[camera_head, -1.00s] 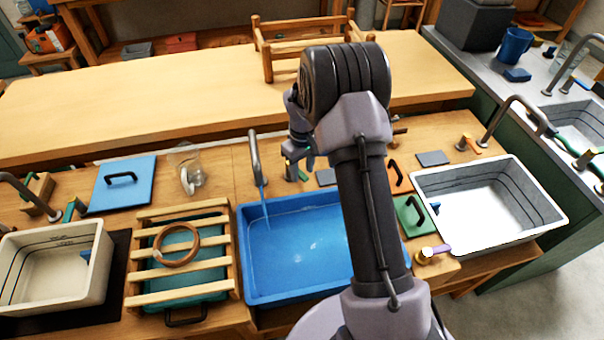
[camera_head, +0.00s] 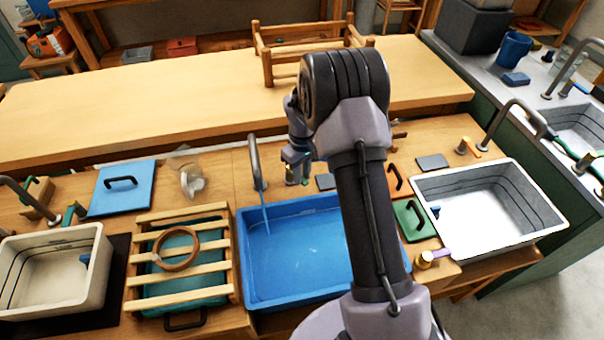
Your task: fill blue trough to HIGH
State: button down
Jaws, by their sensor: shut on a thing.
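The blue trough (camera_head: 300,270) stands in the middle of the counter with blue water in it. Its right part is hidden behind my arm, and I cannot make out level marks on its walls. A grey spout (camera_head: 254,160) stands at its back left, and a thin stream of water (camera_head: 266,218) falls from it into the trough. My gripper (camera_head: 297,178) is low behind the trough's back rim, just right of the spout. It is shut on what seems to be the trough's tap handle, which the fingers mostly hide.
A slatted wooden rack (camera_head: 150,254) with a ring on it is left of the trough. A cream basin (camera_head: 50,275) stands far left, a white basin (camera_head: 490,215) right. A clear jug (camera_head: 190,178) and a blue lid (camera_head: 122,187) lie behind the rack.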

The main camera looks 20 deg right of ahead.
dwell(0.9)
jog(key=shift+a+m, duration=0.55)
jog(key=shift+m, duration=0.35)
jog(key=a+m, duration=0.1)
jog(key=m, duration=0.2)
jog(key=shift+a+m, duration=0.4)
jog(key=c, duration=1.3)
grip_release()
notch_tip(320, 180, up, 17)
jog(key=p, duration=0.5)
jog(key=shift+r+p, duration=0.2)
jog(key=shift+p, duration=0.2)
